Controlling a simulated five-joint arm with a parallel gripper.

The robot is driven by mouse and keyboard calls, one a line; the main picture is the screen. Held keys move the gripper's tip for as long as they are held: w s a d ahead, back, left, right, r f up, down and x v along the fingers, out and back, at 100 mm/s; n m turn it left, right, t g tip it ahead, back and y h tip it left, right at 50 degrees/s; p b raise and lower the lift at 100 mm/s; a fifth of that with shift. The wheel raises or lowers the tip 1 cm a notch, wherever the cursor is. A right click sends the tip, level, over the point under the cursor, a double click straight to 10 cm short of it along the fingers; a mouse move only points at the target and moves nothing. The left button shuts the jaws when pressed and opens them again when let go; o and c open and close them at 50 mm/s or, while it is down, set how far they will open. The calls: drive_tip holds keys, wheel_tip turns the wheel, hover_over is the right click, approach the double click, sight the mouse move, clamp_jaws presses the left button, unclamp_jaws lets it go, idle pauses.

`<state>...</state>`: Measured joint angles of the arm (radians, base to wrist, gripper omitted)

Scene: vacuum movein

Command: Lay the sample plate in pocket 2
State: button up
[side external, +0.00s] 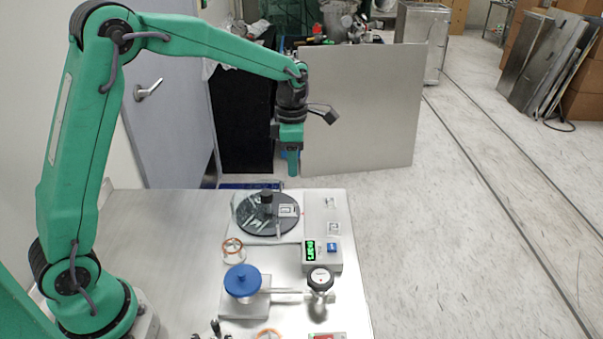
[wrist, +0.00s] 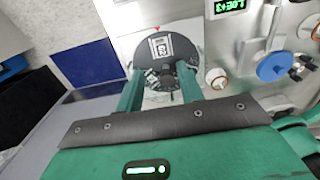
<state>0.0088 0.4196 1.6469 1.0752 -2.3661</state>
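A round dark disc (side external: 254,222) lies on a pale base at the back of the table, with a dark upright post (side external: 266,198) at its middle. A white square with dark markings (side external: 288,210) lies on the disc's right part. It also shows in the wrist view (wrist: 162,46), with a mark like "G2". I cannot tell whether it is the sample plate or a pocket marking. My gripper (side external: 292,174) hangs pointing down above the table's back edge, clear of the disc. In the wrist view its two green fingers (wrist: 158,82) stand apart, with nothing held between them.
Two pale marked squares (side external: 330,203) (side external: 333,229) lie on a light strip right of the disc. In front stand a readout box (side external: 322,256), a blue knob (side external: 242,280) and a round gauge (side external: 320,278). An orange-rimmed ring (side external: 233,250) lies nearby. The table's left side is clear.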

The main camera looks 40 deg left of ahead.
drive_tip(key=s+r+m+t, duration=0.2)
drive_tip(key=s+r+m, duration=0.4)
drive_tip(key=s+m, duration=0.3)
drive_tip(key=s+r+m+t, duration=0.2)
drive_tip(key=s+r+m, duration=0.3)
drive_tip(key=s+m, duration=0.4)
drive_tip(key=s+f+m+t, duration=0.1)
drive_tip(key=s+m, duration=0.6)
drive_tip(key=m, duration=0.2)
drive_tip(key=shift+s+a+f+t, duration=0.15)
drive_tip(key=shift+s+a+t, duration=0.05)
drive_tip(key=shift+t, duration=0.1)
